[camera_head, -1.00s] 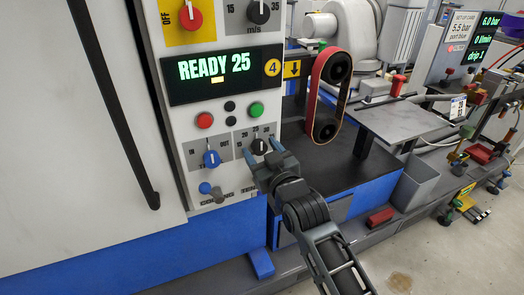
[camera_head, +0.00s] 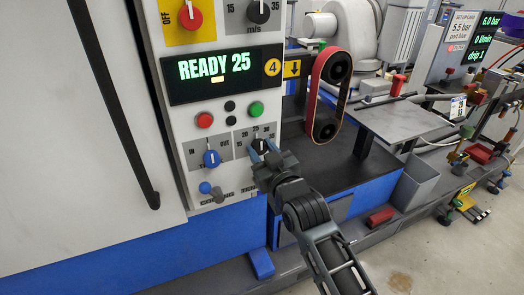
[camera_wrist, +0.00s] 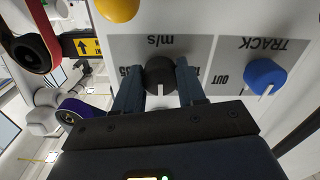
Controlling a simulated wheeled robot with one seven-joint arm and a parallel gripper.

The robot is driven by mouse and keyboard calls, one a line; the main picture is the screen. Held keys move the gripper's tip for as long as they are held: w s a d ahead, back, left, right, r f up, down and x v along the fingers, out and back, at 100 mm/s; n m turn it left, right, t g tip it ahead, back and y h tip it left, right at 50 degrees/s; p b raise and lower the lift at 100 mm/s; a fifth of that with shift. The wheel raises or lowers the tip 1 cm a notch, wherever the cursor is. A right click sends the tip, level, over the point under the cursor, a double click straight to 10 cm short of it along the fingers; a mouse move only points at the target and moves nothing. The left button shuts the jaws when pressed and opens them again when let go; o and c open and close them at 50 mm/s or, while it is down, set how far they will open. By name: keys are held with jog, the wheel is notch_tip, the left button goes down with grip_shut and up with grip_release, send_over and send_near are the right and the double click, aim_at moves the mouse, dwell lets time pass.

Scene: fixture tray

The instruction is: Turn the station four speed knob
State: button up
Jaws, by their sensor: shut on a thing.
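The station four panel (camera_head: 232,125) carries a round yellow 4 badge (camera_head: 272,68) and a display (camera_head: 215,69) reading READY 25. The black speed knob (camera_head: 260,143) sits low on the panel, on a grey m/s scale plate. In the wrist view, which is upside down, the black knob (camera_wrist: 160,73) shows a white pointer line toward the picture bottom. My gripper (camera_head: 263,152) is shut on this knob. Its two fingers (camera_wrist: 159,85) lie one on each side of it and hide part of the scale.
A blue TRACK knob (camera_head: 211,158) is left of the speed knob. Red (camera_head: 204,120) and green (camera_head: 257,109) buttons sit above. Another black knob (camera_head: 261,11) is at the panel top. A sanding belt (camera_head: 327,95) stands to the right.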

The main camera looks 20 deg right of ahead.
jog(key=shift+n, duration=0.3)
jog(key=n, duration=0.3)
jog(key=shift+d+n, duration=0.1)
jog(key=shift+n, duration=1.9)
jog(key=o, duration=1.1)
jog(key=shift+c, duration=0.2)
jog(key=s, duration=0.8)
jog(key=shift+b, duration=0.35)
jog(key=shift+w, duration=0.1)
